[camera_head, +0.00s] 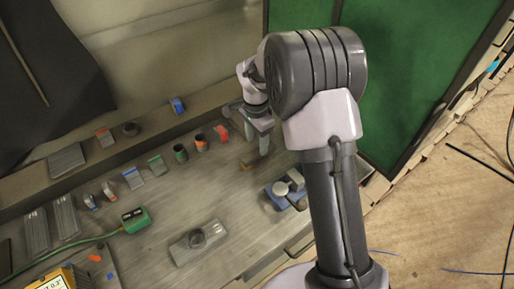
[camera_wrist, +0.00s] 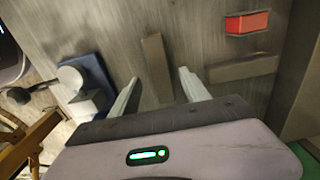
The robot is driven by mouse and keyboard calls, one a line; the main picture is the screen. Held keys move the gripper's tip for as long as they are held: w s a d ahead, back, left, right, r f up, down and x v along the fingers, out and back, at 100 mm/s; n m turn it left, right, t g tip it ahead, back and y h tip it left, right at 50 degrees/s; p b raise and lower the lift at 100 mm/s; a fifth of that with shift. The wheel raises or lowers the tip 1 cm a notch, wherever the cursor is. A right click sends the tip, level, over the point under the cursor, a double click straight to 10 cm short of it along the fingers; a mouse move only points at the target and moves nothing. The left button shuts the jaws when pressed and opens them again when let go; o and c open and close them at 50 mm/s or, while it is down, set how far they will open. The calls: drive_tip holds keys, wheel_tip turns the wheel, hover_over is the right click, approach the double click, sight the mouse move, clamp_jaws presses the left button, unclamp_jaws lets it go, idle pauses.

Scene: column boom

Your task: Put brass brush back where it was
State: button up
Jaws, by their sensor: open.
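A narrow brown block, which looks like the brass brush (camera_wrist: 157,68), shows between my fingertips in the wrist view. In the head view it is a small brown piece (camera_head: 246,166) at the foot of my gripper (camera_head: 259,149). My gripper (camera_wrist: 159,77) points down at the bench with its two pale fingers apart, one on each side of the block. I cannot tell whether the fingers touch it. No bristles can be made out.
A red block (camera_wrist: 247,22) lies near a flat grey-brown bar (camera_wrist: 243,69) on the bench. A blue item with white round parts (camera_head: 286,188) stands to the right. A green panel (camera_head: 420,70) rises behind.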

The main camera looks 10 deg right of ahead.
sight(257, 156)
drive_tip(key=s+a+r+n+t+y+p, duration=0.1)
drive_tip(key=s+r+n, duration=0.1)
drive_tip(key=s+r, duration=0.6)
drive_tip(key=s+r+n+t, duration=0.1)
drive_tip(key=s+r+n, duration=0.15)
drive_tip(key=r, duration=0.95)
drive_tip(key=s+a+r+n+t, duration=0.1)
drive_tip(key=s+n, duration=0.1)
drive_tip(key=s, duration=0.7)
drive_tip(key=s+a+r+n+t+y, duration=0.1)
drive_tip(key=s+n+t, duration=0.1)
drive_tip(key=s, duration=0.7)
drive_tip(key=shift+s+a+r+n+t, duration=0.15)
drive_tip(key=shift+s+a+n+t, duration=0.1)
drive_tip(key=shift+s+n+t, duration=0.1)
wheel_tip(257, 156, down, 6)
drive_tip(key=b, duration=0.5)
drive_tip(key=shift+r+b, duration=0.1)
drive_tip(key=shift+b, duration=0.25)
